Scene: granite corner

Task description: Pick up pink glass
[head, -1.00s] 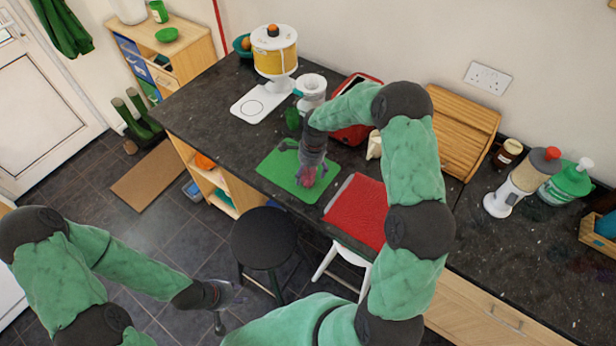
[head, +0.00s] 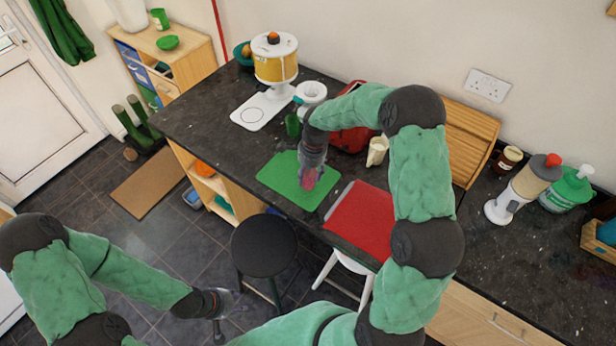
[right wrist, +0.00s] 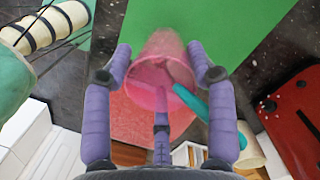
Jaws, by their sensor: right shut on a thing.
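The pink glass (right wrist: 158,62) shows in the right wrist view between the purple fingers of my right gripper (right wrist: 161,70), which is shut on it. In the head view the pink glass (head: 307,181) is small and partly covered by my right gripper (head: 311,172), over the green mat (head: 280,180). I cannot tell whether the glass touches the mat. A teal strip (right wrist: 190,100) shows by the glass; I cannot tell if it is inside it. My left gripper (head: 228,308) is open and empty above the floor, at the lower middle of the head view.
A red mat (head: 362,218) lies right of the green mat. A cream cup (head: 377,150), a red toaster (head: 350,138), a green cup (head: 293,125) and a white machine (head: 275,65) stand behind. A black stool (head: 264,243) is in front of the counter.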

